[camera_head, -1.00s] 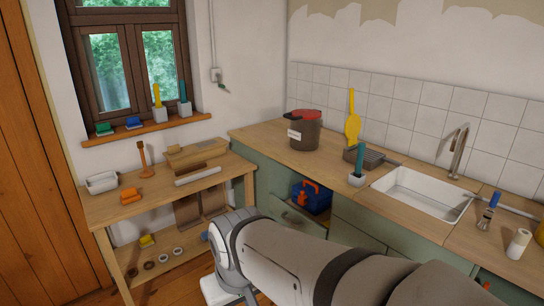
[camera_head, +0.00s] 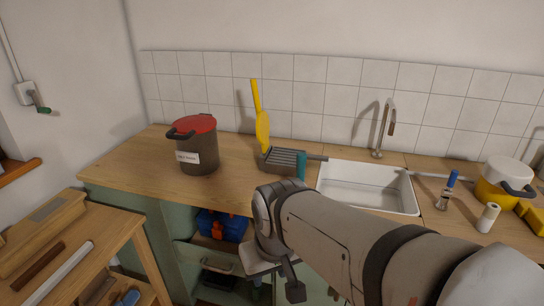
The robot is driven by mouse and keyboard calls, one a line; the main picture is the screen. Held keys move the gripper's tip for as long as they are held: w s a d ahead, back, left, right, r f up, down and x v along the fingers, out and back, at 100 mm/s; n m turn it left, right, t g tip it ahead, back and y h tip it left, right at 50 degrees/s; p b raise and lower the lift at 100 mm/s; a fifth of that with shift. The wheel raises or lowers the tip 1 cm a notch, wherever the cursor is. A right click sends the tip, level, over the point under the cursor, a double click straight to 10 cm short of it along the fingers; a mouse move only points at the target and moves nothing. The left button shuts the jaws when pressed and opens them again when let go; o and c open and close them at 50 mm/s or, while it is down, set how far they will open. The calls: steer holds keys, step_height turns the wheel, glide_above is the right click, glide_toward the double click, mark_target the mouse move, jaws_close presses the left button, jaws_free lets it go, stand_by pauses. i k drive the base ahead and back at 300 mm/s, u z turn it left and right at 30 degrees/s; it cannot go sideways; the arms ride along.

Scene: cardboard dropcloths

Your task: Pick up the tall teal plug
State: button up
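A teal upright piece (camera_head: 302,165), which looks like the tall teal plug, stands on the counter between the grey ribbed rack and the sink. Only its upper part shows; my arm hides its lower part and base. My gripper (camera_head: 277,288) hangs at the lower middle of the view, in front of the cabinet and below the counter top, apart from the teal piece. One dark fingertip shows clearly; the rest is partly hidden, so its opening is unclear.
The grey rack (camera_head: 283,160) and yellow brush (camera_head: 262,125) stand left of the teal piece, with a red-lidded pot (camera_head: 198,150) farther left. The white sink (camera_head: 368,190) is to its right. An open drawer (camera_head: 207,256) juts out below the counter (camera_head: 130,165).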

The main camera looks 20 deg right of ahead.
mark_target(301, 158)
steer(key=z, duration=0.55)
steer(key=i, duration=0.9)
steer(key=z, duration=0.6)
steer(key=k, duration=0.9)
steer(key=z, duration=0.15)
steer(key=i, duration=0.9)
steer(key=u, duration=0.1)
